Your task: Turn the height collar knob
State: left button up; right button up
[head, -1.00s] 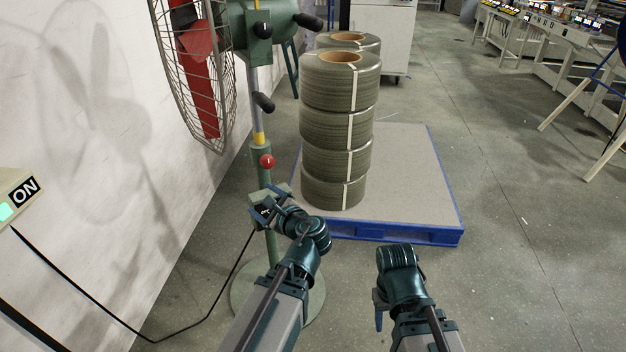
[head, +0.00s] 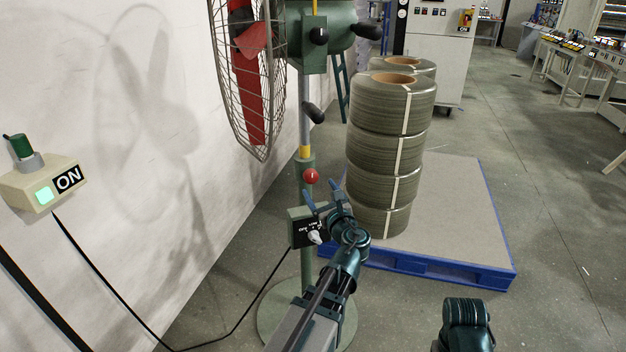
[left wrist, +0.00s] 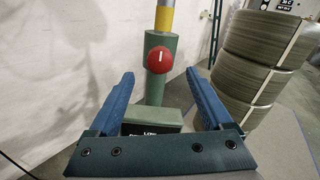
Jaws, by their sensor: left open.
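The height collar knob is a red ball-shaped knob (head: 311,176) on the green collar of the fan's post. In the left wrist view the knob (left wrist: 160,60) shows a short white upright mark and sits ahead, between and beyond the two fingers. My left gripper (head: 321,191) is open and empty, just below and to the right of the knob in the head view. Its blue fingers (left wrist: 162,92) stand wide apart and appear clear of the knob. My right arm shows at the bottom right of the head view, but its fingers are hidden.
A control box (head: 302,228) with a white dial is on the post below the knob, close to my left gripper. The caged fan (head: 245,75) is above. Strapped coils (head: 385,150) stand on a blue-edged pallet (head: 450,270) at right. A lit ON box (head: 42,187) is on the wall.

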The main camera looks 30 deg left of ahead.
aim_at(312, 178)
pick_arm(q)
jog(key=x, duration=0.7)
jog(key=shift+s, duration=0.1)
grip_shut()
dwell(0.3)
